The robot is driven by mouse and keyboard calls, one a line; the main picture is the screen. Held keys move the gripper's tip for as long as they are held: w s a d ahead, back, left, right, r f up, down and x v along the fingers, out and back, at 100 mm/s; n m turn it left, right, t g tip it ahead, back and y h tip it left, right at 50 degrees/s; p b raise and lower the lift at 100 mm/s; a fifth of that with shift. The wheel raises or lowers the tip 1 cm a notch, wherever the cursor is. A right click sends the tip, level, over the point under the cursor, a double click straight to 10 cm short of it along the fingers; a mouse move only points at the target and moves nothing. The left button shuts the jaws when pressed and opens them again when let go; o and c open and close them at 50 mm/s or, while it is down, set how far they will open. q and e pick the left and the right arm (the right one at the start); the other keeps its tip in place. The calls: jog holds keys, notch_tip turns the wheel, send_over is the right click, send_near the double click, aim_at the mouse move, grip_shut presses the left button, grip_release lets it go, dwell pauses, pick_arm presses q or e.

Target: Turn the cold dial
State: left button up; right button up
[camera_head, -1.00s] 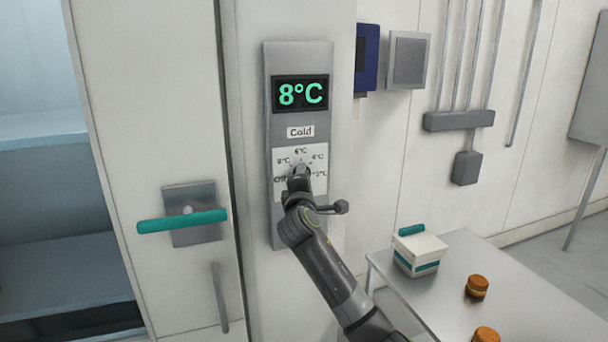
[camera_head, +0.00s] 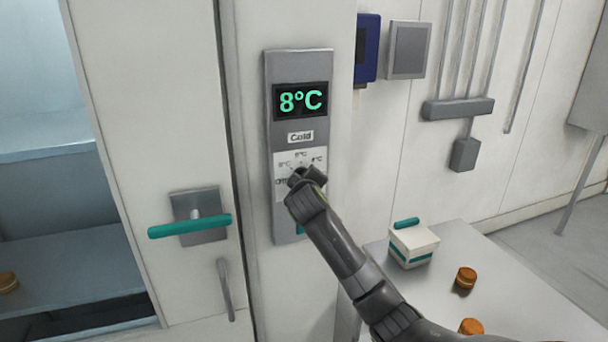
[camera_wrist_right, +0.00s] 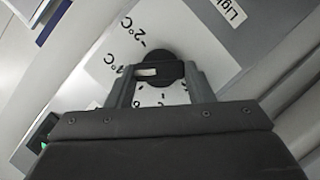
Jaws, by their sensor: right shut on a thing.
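The cold dial (camera_wrist_right: 160,62) is a round black knob with a white mark, seen in the right wrist view between my fingers. Its white scale plate (camera_wrist_right: 95,70) carries temperature labels, some hidden by the gripper. My right gripper (camera_head: 304,176) is shut on the dial; in the right wrist view its two fingers (camera_wrist_right: 158,82) sit on either side of it. In the head view the gripper covers the dial. Above it are the "Cold" label (camera_head: 300,137) and a display (camera_head: 300,101) reading 8°C. My left gripper is not in view.
A door with a teal handle (camera_head: 190,226) is left of the panel (camera_head: 297,66). Open shelves (camera_head: 50,235) stand farther left. At right, a table (camera_head: 520,285) holds a white box (camera_head: 414,247) and orange-brown round items (camera_head: 466,279). A "Light" label (camera_wrist_right: 228,12) shows in the right wrist view.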

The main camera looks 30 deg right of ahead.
jog(key=shift+m+y+p, duration=0.4)
jog(key=shift+m+p, duration=0.1)
jog(key=shift+m, duration=0.1)
jog(key=shift+c, duration=0.2)
jog(key=o, duration=1)
jog(key=shift+s, duration=0.1)
jog(key=b+v, duration=0.4)
jog(key=v, duration=1.3)
jog(key=shift+r, duration=0.2)
jog(key=shift+f, duration=0.1)
